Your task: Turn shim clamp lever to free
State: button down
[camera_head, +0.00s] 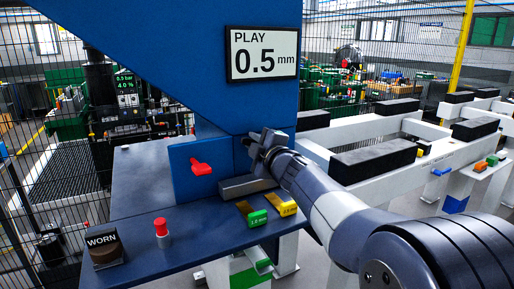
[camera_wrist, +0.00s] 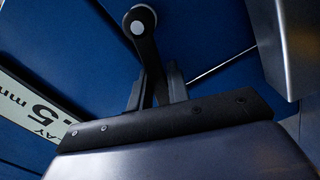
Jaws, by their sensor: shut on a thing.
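The shim clamp lever (camera_wrist: 148,52) is a dark arm with a round, light-capped pivot at the top of the wrist view. It runs down from the pivot against a blue panel. My gripper (camera_wrist: 157,88) is shut on the lever's lower end, with one finger on each side. In the head view my gripper (camera_head: 262,143) is at the blue machine's right side, below the play display. There the gripper and wrist hide the lever. No position marks for the lever can be read.
A red handle (camera_head: 201,167) sits on the blue machine's front. A grey block (camera_head: 246,187), green (camera_head: 256,216) and yellow (camera_head: 283,206) shims, a red button (camera_head: 161,227) and a WORN holder (camera_head: 104,247) are on the blue bench. The PLAY display (camera_head: 262,53) reads 0.5 mm.

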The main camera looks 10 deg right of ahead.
jog(key=shift+a+f+n+b, duration=0.1)
jog(key=shift+f+n+b, duration=0.55)
jog(key=shift+n, duration=0.25)
jog(key=shift+a+f+n+b, duration=0.1)
jog(key=shift+f+n+b, duration=0.3)
jog(key=shift+n+b, duration=0.4)
jog(key=shift+f+n, duration=0.1)
jog(key=shift+n, duration=0.2)
jog(key=c, duration=1.3)
grip_release()
jog(key=shift+c, duration=0.2)
jog(key=shift+s, duration=0.1)
jog(key=v, duration=1)
jog(key=shift+s+d, duration=0.15)
jog(key=shift+s, duration=0.2)
jog(key=shift+w, duration=0.1)
jog(key=x, duration=1)
jog(key=shift+w, duration=0.35)
